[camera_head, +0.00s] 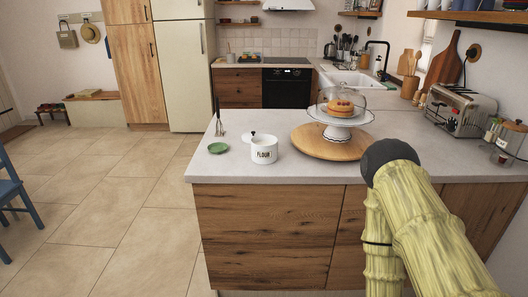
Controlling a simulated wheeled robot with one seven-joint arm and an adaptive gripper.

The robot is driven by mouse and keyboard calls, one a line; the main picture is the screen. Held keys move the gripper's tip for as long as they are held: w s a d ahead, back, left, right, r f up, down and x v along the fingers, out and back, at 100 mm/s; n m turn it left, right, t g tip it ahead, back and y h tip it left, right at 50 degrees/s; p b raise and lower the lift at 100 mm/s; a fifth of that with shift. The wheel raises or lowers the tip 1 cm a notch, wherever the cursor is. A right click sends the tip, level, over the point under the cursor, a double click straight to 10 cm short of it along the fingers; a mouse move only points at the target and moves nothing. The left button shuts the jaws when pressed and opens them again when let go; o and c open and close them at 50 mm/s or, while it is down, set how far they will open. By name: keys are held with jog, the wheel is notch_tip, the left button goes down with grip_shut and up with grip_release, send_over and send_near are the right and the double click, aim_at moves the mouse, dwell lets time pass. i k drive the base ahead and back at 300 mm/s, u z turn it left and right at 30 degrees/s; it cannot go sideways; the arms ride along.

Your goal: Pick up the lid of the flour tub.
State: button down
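The flour tub (264,154) is a small white pot marked "FLOUR". It stands upright near the front left of the grey counter. A white lid (262,139) with a small knob seems to sit on its top; at this size I cannot tell whether it is fully seated. My arm, with a yellow-green bamboo-like surface and a dark rounded joint, rises at the lower right, well to the right of the tub. My gripper is not visible in this view.
A small green dish (218,148) lies left of the tub, with a dark-handled utensil (218,122) behind it. Right of the tub, a round wooden board (320,147) bears a domed cake stand (340,122). A toaster (460,109) stands farther right. The counter's front edge is close to the tub.

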aim_at(246, 138)
jog(key=u, duration=2.1)
jog(key=i, duration=1.15)
jog(key=z, duration=2.1)
